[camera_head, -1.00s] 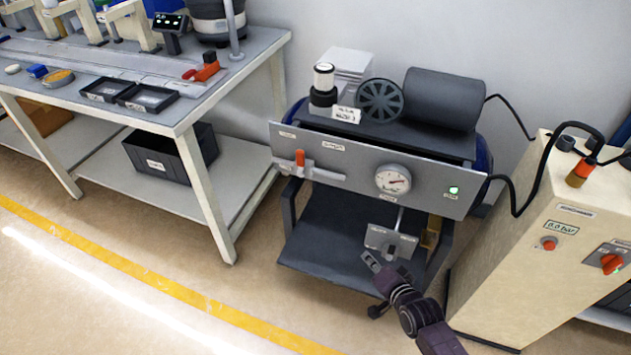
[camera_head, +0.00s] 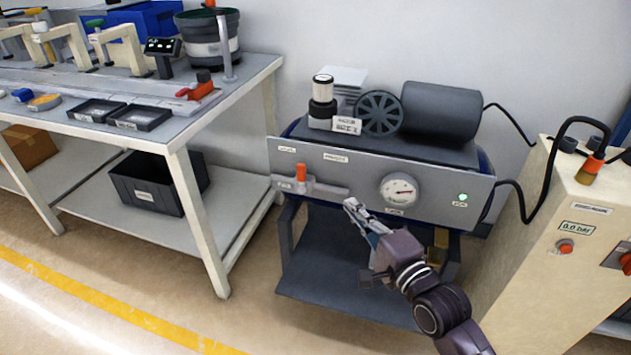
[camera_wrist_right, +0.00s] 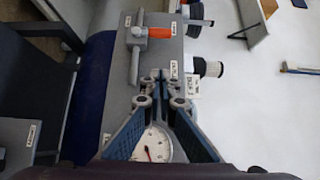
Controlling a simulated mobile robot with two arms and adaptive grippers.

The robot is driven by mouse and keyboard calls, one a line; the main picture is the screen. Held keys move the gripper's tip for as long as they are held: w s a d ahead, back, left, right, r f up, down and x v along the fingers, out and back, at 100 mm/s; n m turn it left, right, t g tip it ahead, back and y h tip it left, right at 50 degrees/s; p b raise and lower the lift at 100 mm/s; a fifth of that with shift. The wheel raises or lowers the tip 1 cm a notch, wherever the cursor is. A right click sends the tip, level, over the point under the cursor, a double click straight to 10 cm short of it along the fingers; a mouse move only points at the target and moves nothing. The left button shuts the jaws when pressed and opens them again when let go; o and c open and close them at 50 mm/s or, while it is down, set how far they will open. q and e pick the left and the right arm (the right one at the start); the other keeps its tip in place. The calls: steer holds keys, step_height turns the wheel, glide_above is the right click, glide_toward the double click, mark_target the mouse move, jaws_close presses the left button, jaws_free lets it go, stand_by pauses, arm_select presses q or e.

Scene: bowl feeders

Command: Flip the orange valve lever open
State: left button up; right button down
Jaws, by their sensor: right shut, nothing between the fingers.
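The orange valve lever (camera_head: 301,172) stands upright on a grey pipe (camera_head: 325,189) at the left end of the compressor's front panel (camera_head: 360,175). In the right wrist view the orange lever (camera_wrist_right: 160,33) lies ahead of the fingertips, with the pipe (camera_wrist_right: 135,62) beside it. My right gripper (camera_head: 350,204) is in front of the panel, right of the lever and near the pipe's right end. Its fingers are shut and empty, and they also show in the right wrist view (camera_wrist_right: 161,78). A clear gap separates them from the lever. My left gripper is not in view.
A round gauge (camera_head: 399,190) and a green light (camera_head: 462,198) sit on the panel's right part. A workbench (camera_head: 235,90) with trays stands at the left. A beige cabinet (camera_head: 540,240) with hoses stands at the right. The floor in front is clear.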

mark_target(301, 179)
arm_select(q)
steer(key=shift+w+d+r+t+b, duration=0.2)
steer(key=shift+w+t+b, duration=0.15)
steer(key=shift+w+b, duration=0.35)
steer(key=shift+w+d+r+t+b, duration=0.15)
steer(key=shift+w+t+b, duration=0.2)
steer(key=shift+b, duration=0.5)
arm_select(e)
steer(key=shift+s+a+x, duration=0.2)
steer(key=shift+a+x, duration=0.2)
steer(key=shift+x, duration=1.75)
steer(key=shift+s+a+x, duration=0.25)
steer(key=shift+a+x, duration=0.2)
steer(key=shift+x, duration=1.7)
steer(key=shift+s+a+x, duration=0.2)
steer(key=shift+a+x, duration=0.2)
steer(key=shift+x, duration=1.75)
steer(key=shift+a+r+p, duration=0.1)
steer(key=shift+p, duration=0.4)
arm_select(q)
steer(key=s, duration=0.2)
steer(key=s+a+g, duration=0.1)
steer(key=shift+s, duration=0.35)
